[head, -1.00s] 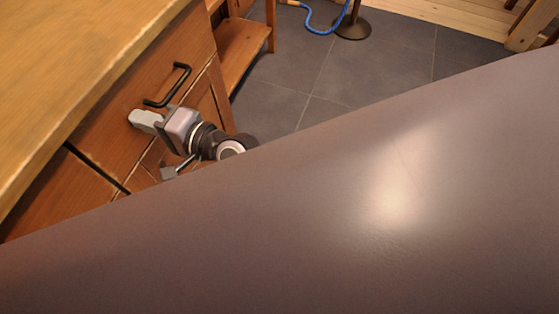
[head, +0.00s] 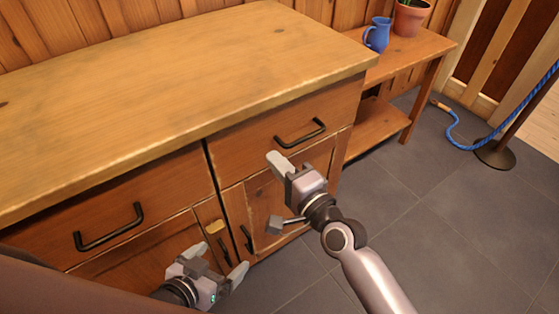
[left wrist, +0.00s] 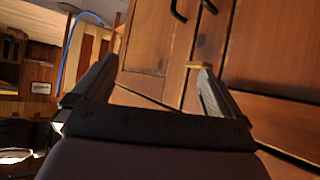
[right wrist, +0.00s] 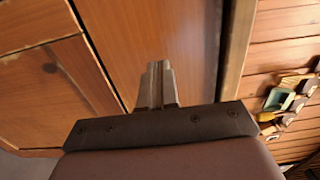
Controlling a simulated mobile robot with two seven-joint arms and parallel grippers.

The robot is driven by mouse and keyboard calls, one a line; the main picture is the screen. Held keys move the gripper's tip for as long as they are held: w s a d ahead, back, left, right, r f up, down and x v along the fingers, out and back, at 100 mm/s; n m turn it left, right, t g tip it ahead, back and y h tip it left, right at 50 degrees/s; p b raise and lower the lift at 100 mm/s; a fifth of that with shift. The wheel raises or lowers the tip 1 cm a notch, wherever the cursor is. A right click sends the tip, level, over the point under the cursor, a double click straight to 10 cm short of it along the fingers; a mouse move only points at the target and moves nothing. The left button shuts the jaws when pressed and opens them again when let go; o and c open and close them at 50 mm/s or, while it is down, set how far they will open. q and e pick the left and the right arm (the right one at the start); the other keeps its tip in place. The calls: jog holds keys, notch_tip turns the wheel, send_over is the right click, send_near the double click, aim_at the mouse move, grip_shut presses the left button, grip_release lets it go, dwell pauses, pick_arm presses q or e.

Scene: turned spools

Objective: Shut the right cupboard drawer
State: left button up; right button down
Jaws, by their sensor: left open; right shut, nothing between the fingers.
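The right cupboard drawer (head: 335,108) has a wooden front with a black bar handle (head: 300,133), under the worktop's front edge. Its front looks flush or nearly flush with the cupboard; I cannot tell if a small gap remains. My right gripper (head: 276,158) is shut and empty. Its fingertips are at the drawer front, just below and left of the handle. In the right wrist view the closed fingers (right wrist: 157,68) point at the wooden front (right wrist: 140,25); contact is unclear. My left gripper (head: 228,249) is open and empty, low before the cupboard doors.
The left drawer (head: 165,205) with its black handle (head: 108,228) is beside it. A low wooden side table (head: 425,50) with a blue jug (head: 377,34) and a plant pot (head: 410,17) stands to the right. A rope post (head: 495,153) stands beyond clear grey floor.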

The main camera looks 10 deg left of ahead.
pick_arm(q)
jog(key=shift+s+a+f+p, duration=0.3)
jog(key=shift+s+a+p, duration=0.1)
jog(key=shift+a+p, duration=0.25)
pick_arm(e)
jog(key=v, duration=1)
jog(key=s+d+f+n+g+h, duration=0.1)
jog(key=s+d+f+n+h, duration=0.5)
jog(key=d, duration=0.4)
jog(key=s+d+f+n+g+h, duration=0.1)
jog(key=s+d+f+n+h, duration=0.35)
jog(key=d+f, duration=0.4)
pick_arm(q)
notch_tip(320, 180, up, 16)
jog(key=a+y+p, duration=0.1)
jog(key=p, duration=1.7)
jog(key=shift+s+a+p, duration=0.25)
jog(key=shift+s+p, duration=0.05)
jog(key=shift+s, duration=0.1)
pick_arm(e)
notch_tip(320, 180, up, 16)
jog(key=d, duration=0.2)
jog(key=shift+s+d+n, duration=0.2)
jog(key=shift+d+n, duration=0.15)
jog(key=shift+n, duration=0.1)
